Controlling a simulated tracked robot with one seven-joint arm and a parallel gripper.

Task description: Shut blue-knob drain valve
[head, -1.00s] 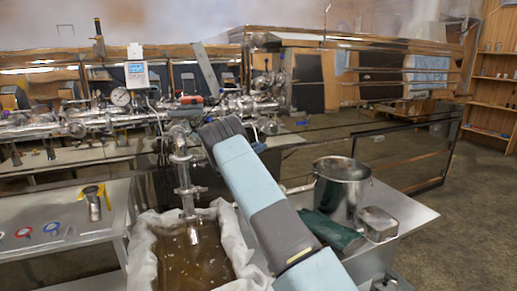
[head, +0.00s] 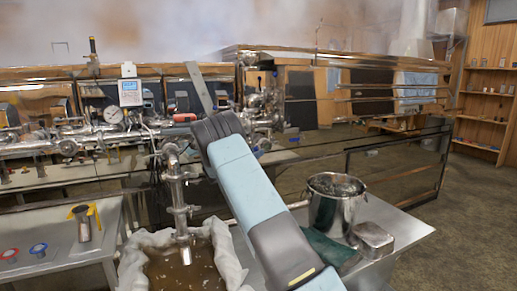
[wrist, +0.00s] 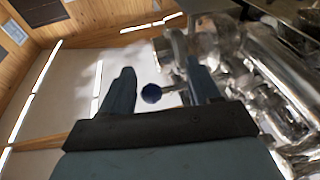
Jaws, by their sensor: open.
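In the wrist view, a round dark blue knob (wrist: 151,93) on a short metal stem shows between the two fingers of my gripper (wrist: 160,74). The gripper is open, with the knob nearer the left finger. I cannot tell whether the knob lies between the fingertips in depth or beyond them, and no contact shows. Shiny valve pipework (wrist: 270,75) fills the right side, close to the right finger. In the head view my arm reaches toward the steel pipework (head: 110,140). My gripper and the blue knob are not discernible there.
A vertical drain pipe (head: 178,205) hangs over a cloth-lined tub (head: 228,262) of brown liquid. A left table (head: 60,258) holds a metal cup (head: 83,225). Steam drifts above.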

